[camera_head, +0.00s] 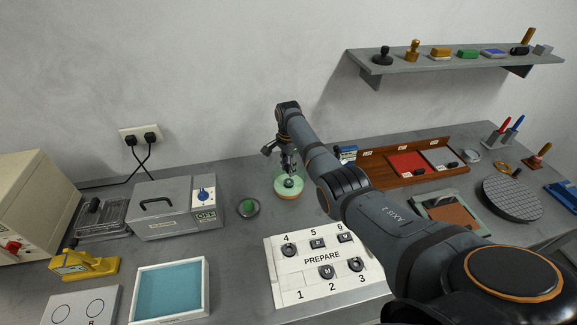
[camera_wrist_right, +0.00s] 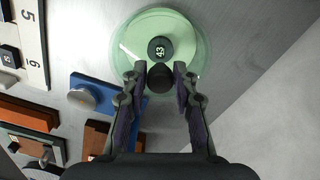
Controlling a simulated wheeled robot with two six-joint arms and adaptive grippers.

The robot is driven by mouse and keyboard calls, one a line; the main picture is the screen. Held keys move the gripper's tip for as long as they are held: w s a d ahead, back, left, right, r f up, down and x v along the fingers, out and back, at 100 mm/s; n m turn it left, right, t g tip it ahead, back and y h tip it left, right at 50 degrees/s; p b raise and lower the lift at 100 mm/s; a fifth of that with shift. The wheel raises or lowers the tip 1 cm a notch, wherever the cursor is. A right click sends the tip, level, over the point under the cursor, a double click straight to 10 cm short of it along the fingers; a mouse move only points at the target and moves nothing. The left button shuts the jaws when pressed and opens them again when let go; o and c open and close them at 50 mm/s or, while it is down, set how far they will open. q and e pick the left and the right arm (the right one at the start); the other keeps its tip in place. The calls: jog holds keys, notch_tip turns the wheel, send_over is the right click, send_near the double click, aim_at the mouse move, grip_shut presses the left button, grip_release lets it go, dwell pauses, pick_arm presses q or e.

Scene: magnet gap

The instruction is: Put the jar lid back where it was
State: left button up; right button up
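My right gripper (camera_head: 289,163) is directly above the jar, fingers down. In the wrist view its fingertips (camera_wrist_right: 160,73) flank a dark round knob (camera_wrist_right: 160,80), apparently the clear lid's. Whether they press on it I cannot tell. The lid's edge is hard to make out, so whether it rests on the jar is unclear. My left gripper is out of view.
A PREPARE board (camera_head: 300,277) with several black pieces lies in front. A brown tray (camera_head: 385,180) is at right, behind my arm.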

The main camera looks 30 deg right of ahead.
jog(key=shift+o, duration=1.4)
jog(key=shift+r, duration=0.1)
jog(key=shift+r, duration=0.1)
notch_tip(320, 180, up, 13)
jog(key=b, duration=0.2)
jog(key=shift+b, duration=0.35)
